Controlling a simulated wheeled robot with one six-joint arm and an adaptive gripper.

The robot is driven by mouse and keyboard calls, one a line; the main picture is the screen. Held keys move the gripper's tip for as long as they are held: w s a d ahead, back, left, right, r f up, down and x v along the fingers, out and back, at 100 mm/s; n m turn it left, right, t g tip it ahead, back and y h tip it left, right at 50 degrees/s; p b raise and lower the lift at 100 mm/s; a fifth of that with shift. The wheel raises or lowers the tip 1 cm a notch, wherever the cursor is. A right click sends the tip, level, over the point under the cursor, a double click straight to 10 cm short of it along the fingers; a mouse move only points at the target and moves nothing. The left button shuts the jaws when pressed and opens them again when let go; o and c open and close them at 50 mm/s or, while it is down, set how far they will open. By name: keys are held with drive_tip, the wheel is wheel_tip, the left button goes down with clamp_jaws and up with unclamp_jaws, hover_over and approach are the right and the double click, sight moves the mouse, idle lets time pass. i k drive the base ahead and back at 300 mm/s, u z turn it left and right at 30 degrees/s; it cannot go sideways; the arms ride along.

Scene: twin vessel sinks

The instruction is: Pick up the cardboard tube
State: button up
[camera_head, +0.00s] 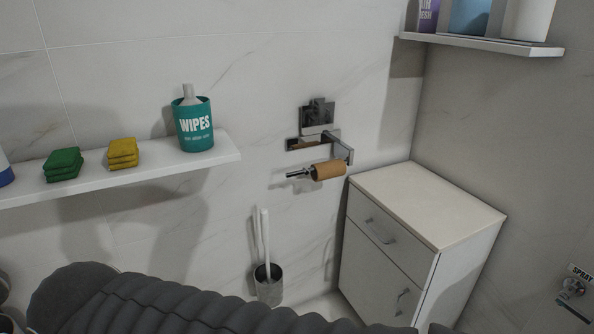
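The cardboard tube (328,170) is a short brown cylinder. It sits around the bar of a chrome wall holder (346,150), near the middle of the head view. The bar's bare end sticks out to the left of the tube. My gripper is not in view. A dark grey ribbed part of my arm crosses the bottom left of the picture, well below the tube.
A white cabinet (432,203) stands right of the tube. A toilet brush in its holder (268,287) is below. The left shelf (222,158) bears a wipes tub (193,124) and sponges (123,154). Another shelf (480,42) is at upper right.

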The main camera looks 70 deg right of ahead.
sight(335, 168)
drive_tip(key=z, duration=5.1)
drive_tip(key=k, duration=1.05)
drive_tip(key=u, duration=1.25)
